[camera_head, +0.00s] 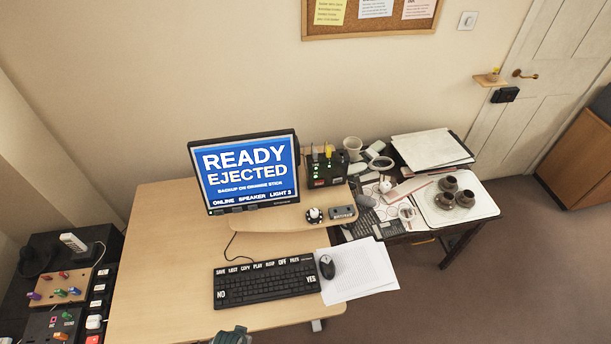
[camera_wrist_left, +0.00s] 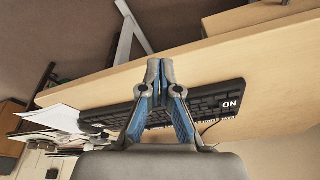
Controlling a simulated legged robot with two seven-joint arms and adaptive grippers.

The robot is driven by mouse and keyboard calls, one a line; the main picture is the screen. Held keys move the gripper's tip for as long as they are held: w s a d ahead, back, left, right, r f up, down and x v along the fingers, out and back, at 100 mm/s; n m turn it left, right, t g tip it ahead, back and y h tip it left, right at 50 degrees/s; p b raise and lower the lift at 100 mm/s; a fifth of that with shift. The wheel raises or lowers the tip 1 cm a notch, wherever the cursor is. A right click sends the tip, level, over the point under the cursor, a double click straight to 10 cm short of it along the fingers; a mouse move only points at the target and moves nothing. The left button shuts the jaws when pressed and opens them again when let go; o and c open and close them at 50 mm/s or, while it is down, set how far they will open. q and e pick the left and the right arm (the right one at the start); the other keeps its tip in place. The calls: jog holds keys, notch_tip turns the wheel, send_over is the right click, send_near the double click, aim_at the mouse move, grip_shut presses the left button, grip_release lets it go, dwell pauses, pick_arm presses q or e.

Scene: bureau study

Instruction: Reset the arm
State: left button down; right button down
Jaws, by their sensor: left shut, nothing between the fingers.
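My left gripper (camera_wrist_left: 161,68) is shut and empty in the left wrist view, with its grey and blue fingers together. It is in front of the black keyboard (camera_wrist_left: 206,100) in that view and hides part of it; I cannot tell the gap between them. In the head view only a small grey-green part of my own arm or gripper shows at the bottom edge, in front of the keyboard (camera_head: 262,282). My right gripper is in neither view.
A monitor (camera_head: 246,174) reading "READY EJECTED" stands behind the keyboard on the wooden desk (camera_head: 160,250). A mouse (camera_head: 327,266) lies on paper to the right. A side table with brown pots (camera_head: 446,200) is further right; a control panel (camera_head: 62,289) is at left.

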pick_arm(q)
jog(key=s+a+f+g+b, duration=0.1)
jog(key=s+f, duration=0.3)
jog(key=f, duration=0.8)
jog(key=s+f+b, duration=0.1)
jog(key=s+f, duration=0.3)
jog(key=f, duration=0.8)
jog(key=s+a+f+g+b, duration=0.1)
jog(key=s+a+f, duration=0.1)
jog(key=s+f, duration=0.8)
jog(key=s, duration=0.3)
jog(key=shift+a+b, duration=0.2)
jog(key=shift+b, duration=0.2)
jog(key=shift+s, duration=0.15)
